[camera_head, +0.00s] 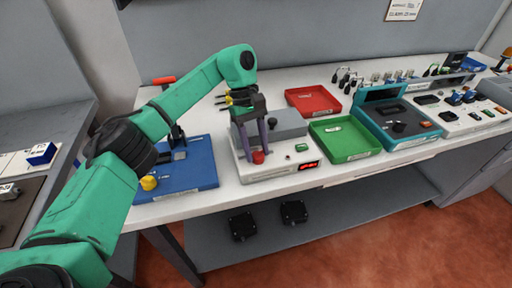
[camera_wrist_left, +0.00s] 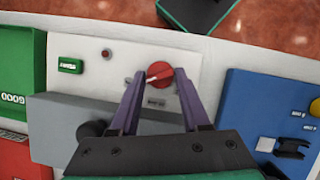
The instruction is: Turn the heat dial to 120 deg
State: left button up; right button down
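The heat dial is a red round knob (camera_head: 258,157) on the front of a white and grey dispenser unit (camera_head: 281,165). In the left wrist view the red dial (camera_wrist_left: 160,75) shows a pale pointer line toward the left. My left gripper (camera_head: 257,148) is above the dial with its purple fingers pointing down. In the wrist view its fingertips (camera_wrist_left: 160,77) stand on either side of the dial, open, with small gaps showing. The label below the dial is too small to read. My right gripper is not in view.
A green tray (camera_head: 368,153) and a red tray (camera_head: 324,110) stand right of the unit. A blue board (camera_head: 205,179) with a yellow knob lies to its left. A grey block (camera_head: 290,124) is at the unit's back. A teal device (camera_head: 428,133) stands further right.

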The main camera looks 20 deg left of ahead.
pick_arm(q)
jog(key=shift+o, duration=1.4)
jog(key=shift+r, duration=0.1)
jog(key=shift+w+a+r, duration=0.15)
jog(key=shift+r, duration=0.15)
jog(key=p+v, duration=0.5)
jog(key=v, duration=0.8)
jog(key=shift+r+p, duration=0.3)
jog(key=shift+p, duration=0.05)
jog(key=shift+w+a, duration=0.15)
